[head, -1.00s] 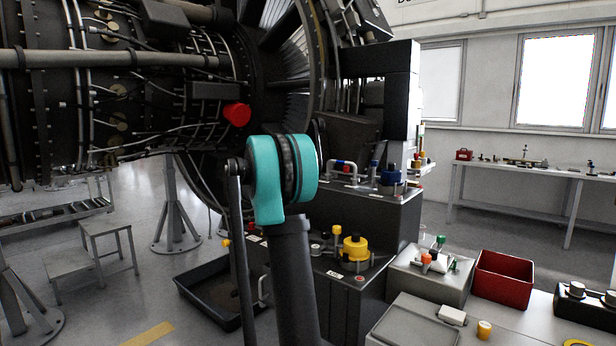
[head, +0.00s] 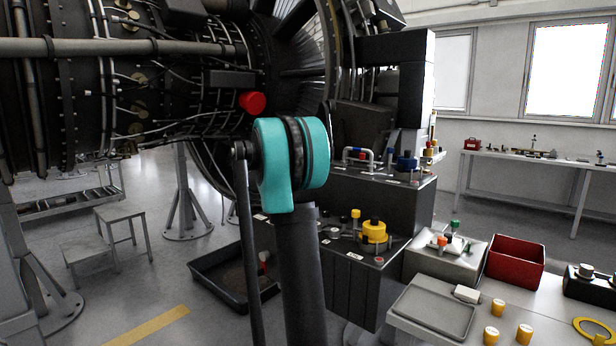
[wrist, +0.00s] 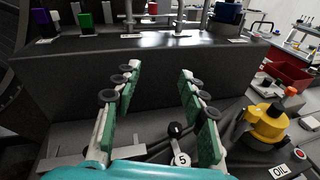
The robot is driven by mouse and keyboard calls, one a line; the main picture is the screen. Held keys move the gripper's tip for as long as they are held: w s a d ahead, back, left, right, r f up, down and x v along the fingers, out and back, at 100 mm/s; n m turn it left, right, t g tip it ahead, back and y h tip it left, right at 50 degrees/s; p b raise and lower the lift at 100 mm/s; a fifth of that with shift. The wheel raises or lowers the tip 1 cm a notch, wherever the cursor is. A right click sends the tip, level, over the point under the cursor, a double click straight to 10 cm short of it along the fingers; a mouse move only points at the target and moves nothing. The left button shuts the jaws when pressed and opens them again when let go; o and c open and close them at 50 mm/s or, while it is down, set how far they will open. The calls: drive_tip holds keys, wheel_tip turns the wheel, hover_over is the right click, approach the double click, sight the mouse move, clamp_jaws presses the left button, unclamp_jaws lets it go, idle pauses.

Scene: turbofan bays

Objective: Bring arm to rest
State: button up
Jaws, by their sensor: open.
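My gripper (wrist: 155,110) shows in the wrist view with its two green-padded fingers spread apart and nothing between them. It is over the dark stepped bench (wrist: 130,65), facing the upright face of its upper step. A round tag marked 5 (wrist: 181,159) lies below and between the fingers. My arm, with its teal joint, stands in the middle of the head view, and the gripper itself is hidden there.
The engine (head: 120,90) with a red cap (head: 252,102) fills the left and back. A yellow capped part (head: 375,235) sits on the bench's lower step. A red bin (head: 515,262) and grey tray (head: 432,311) are on the right. A black floor tray (head: 205,270) lies left.

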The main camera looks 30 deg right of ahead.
drive_tip(key=s+a+f+m+y, duration=0.1)
drive_tip(key=s+a+f, duration=0.1)
drive_tip(key=s+f, duration=0.1)
drive_tip(key=s+a+f+m+y, duration=0.2)
drive_tip(key=s+f, duration=0.1)
drive_tip(key=f, duration=0.1)
drive_tip(key=s+a+f+m+y, duration=0.1)
drive_tip(key=s+a+f+m, duration=0.1)
drive_tip(key=s+f, duration=0.1)
drive_tip(key=shift+s+a+f+t+y, duration=0.15)
drive_tip(key=shift+a+f+t+y, duration=0.15)
drive_tip(key=shift+f, duration=0.3)
drive_tip(key=s+a+f+m+t+y, duration=0.1)
drive_tip(key=s+a+f+m+y, duration=1)
drive_tip(key=s+a+f, duration=1.3)
drive_tip(key=shift+s+a+m+y, duration=0.4)
drive_tip(key=shift+s+a+m, duration=0.15)
drive_tip(key=shift+s+m, duration=0.4)
